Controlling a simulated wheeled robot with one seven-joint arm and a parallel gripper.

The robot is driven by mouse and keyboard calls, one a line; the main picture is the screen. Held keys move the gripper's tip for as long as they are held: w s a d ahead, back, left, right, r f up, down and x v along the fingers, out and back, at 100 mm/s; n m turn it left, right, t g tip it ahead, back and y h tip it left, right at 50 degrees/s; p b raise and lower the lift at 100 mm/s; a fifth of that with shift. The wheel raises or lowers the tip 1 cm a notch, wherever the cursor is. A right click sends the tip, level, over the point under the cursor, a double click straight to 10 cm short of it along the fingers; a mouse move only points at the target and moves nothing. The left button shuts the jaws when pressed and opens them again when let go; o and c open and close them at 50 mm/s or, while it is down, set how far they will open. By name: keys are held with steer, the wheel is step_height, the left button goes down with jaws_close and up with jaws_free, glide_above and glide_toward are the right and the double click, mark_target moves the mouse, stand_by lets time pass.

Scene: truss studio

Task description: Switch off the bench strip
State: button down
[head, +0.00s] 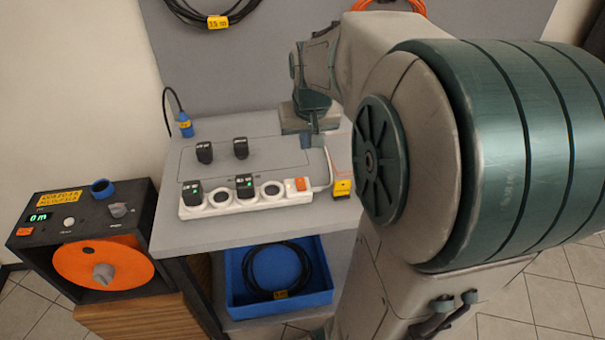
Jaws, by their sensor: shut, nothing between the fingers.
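The white bench strip (220,207) lies along the front of the grey bench. Its orange switch (300,184) is at the right end; I cannot tell from here whether it is lit or which way it is pressed. Two black adapters, one on the left (193,193) and one near the middle (244,188), sit in its sockets and show small green lights. My gripper (313,145) is shut and empty, pointing down behind and slightly right of the switch, apart from it. My arm comes in from the right.
Two more black adapters (204,152) (240,148) stand behind the strip. A white cord (329,165) curves from its right end, near a yellow-labelled block (342,188). A blue connector (185,125) is at the back left. A blue tray (320,298) with coiled cable is below.

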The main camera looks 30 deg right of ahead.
mark_target(301, 180)
steer(key=x, duration=1.4)
steer(key=shift+s+a+f, duration=0.1)
steer(key=shift+s+a, duration=0.1)
steer(key=shift+s, duration=0.2)
steer(key=shift+a, duration=0.1)
